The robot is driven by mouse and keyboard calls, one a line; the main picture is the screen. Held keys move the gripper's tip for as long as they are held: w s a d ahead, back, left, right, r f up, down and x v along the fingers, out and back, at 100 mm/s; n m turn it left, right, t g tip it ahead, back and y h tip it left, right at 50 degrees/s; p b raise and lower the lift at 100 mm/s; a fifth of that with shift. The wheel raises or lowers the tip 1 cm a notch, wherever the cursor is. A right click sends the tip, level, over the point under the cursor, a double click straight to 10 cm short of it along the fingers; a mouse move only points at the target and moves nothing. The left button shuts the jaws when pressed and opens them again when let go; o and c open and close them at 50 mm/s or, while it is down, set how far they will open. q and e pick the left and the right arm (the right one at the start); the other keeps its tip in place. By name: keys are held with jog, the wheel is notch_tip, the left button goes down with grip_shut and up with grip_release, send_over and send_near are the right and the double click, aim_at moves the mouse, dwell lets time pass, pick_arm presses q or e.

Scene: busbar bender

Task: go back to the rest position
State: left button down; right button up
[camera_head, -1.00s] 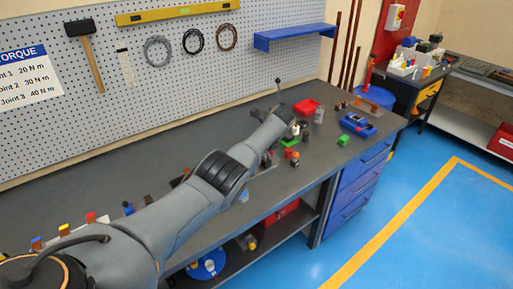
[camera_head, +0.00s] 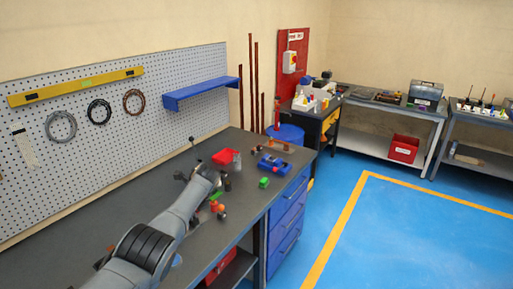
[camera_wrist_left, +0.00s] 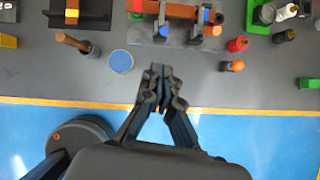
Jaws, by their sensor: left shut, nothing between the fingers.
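My left arm crosses the grey workbench (camera_head: 75,215) from the lower left in the head view. Its far end is among small parts on the bench, and its fingers cannot be made out there. In the left wrist view my left gripper (camera_wrist_left: 161,78) is shut and empty, over the bench's front edge. A blue disc (camera_wrist_left: 121,61) lies just left of the fingertips. A copper-coloured bar (camera_wrist_left: 178,10) in a fixture lies beyond them. My right gripper is in neither view.
A red bin (camera_head: 225,156), a blue tool (camera_head: 273,165) and a green block (camera_head: 264,182) stand on the bench's right part. Pegboard (camera_head: 150,75) and a blue shelf (camera_head: 200,93) line the wall behind. Blue floor (camera_head: 400,235) is clear to the right.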

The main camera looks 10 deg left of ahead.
pick_arm(q)
jog(key=s+d+f+n+h, duration=0.2)
jog(key=s+d+f+n, duration=0.4)
jog(key=s, duration=0.3)
jog(key=s+d+f+n+h, duration=0.1)
jog(key=s+d+f+n, duration=0.4)
jog(key=s+f, duration=0.4)
jog(key=s+d+r+n+h, duration=0.1)
jog(key=s+d+r+n, duration=0.2)
jog(key=s, duration=0.7)
jog(key=s+d+r+n+h, duration=0.1)
jog(key=s+r+n, duration=0.3)
jog(key=s, duration=0.5)
jog(key=s+d+r+n+h, duration=0.1)
jog(key=s+d+r+n, duration=0.3)
jog(key=s, duration=0.6)
notch_tip(320, 180, down, 35)
jog(key=a+b, duration=0.1)
jog(key=b, duration=0.7)
jog(key=s+a+f+g+b, duration=0.1)
jog(key=s+f+b, duration=0.2)
jog(key=s+f, duration=0.5)
jog(key=s+a+f+b, duration=0.2)
jog(key=s+f, duration=0.7)
jog(key=f, duration=0.6)
jog(key=shift+s+a+g+b, duration=0.2)
jog(key=shift+g+b, duration=0.2)
jog(key=shift+b, duration=0.15)
